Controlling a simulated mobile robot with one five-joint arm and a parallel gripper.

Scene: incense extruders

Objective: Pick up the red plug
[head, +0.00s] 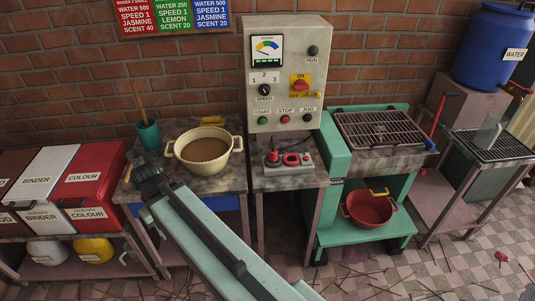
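A small red upright piece that looks like the red plug (273,157) is at the left end of a pale socket block (287,166). The block lies on the stone-topped stand below the grey control panel. Another red, ring-like part (291,160) sits beside it on the block. It is too small to tell whether the plug is pushed in. My arm reaches from the bottom middle to the upper left. Its dark end, with my gripper (146,170), is over the left worktop, well left of the plug and apart from it. The fingers cannot be made out.
A cream bowl (203,160) of brown mix and a teal cup (148,134) stand near my arm's end. The control panel (283,75) rises behind the block. A green machine (337,150) stands to the right. A small red thing (501,257) lies on the floor at right.

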